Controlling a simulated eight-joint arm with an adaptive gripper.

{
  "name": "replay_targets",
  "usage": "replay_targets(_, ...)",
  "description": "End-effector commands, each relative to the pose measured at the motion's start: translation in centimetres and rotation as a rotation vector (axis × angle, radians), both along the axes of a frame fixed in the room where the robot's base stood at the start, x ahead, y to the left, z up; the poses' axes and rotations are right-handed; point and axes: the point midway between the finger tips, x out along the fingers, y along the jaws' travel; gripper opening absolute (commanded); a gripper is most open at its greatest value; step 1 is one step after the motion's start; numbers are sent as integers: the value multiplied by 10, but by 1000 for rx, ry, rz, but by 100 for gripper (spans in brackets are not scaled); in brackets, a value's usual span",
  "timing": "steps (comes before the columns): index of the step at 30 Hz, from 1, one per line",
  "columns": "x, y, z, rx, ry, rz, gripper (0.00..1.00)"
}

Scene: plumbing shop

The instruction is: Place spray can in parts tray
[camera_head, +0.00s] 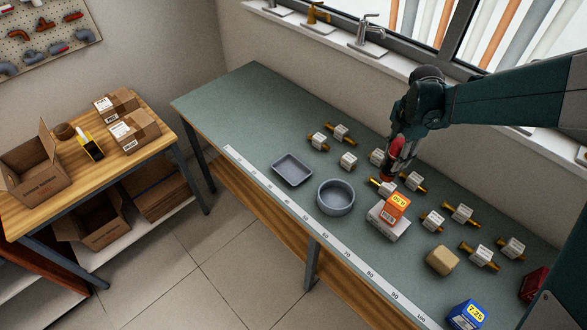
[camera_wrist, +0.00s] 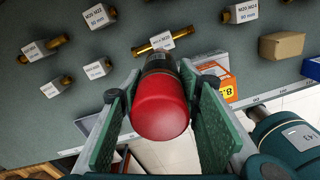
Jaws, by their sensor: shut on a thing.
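The spray can (camera_wrist: 160,103) has a red top and a dark lower part. My gripper (camera_wrist: 150,85) is shut on it, with a green pad on each side. In the head view, my gripper (camera_head: 399,160) is over the right half of the green bench, and the can (camera_head: 396,147) shows as a red patch, partly hidden by the fingers. I cannot tell the gap between can and bench. The parts tray (camera_head: 292,182), shallow, grey and rectangular, lies to the left of my gripper near the bench's front edge and looks empty.
A round grey bowl (camera_head: 336,208) stands between tray and gripper. An orange box (camera_head: 397,205) sits on a white box (camera_head: 389,226) in front of my gripper. Several labelled brass fittings (camera_head: 349,161) surround it. A tan block (camera_head: 442,261) and blue box (camera_head: 466,315) lie right. The bench's left end is clear.

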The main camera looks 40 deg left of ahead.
Motion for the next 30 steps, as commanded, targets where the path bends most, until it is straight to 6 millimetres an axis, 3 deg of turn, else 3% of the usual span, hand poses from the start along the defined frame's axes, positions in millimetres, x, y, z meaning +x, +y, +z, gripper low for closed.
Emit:
replay_targets(3, -10, 38, 0, 0, 0, 63, 17)
replay_targets(14, -51, 144, -2, 0, 0, 247, 17)
replay_targets(24, -106, 240, -5, 0, 0, 421, 17)
replay_targets(30, -140, 288, -7, 0, 0, 511, 17)
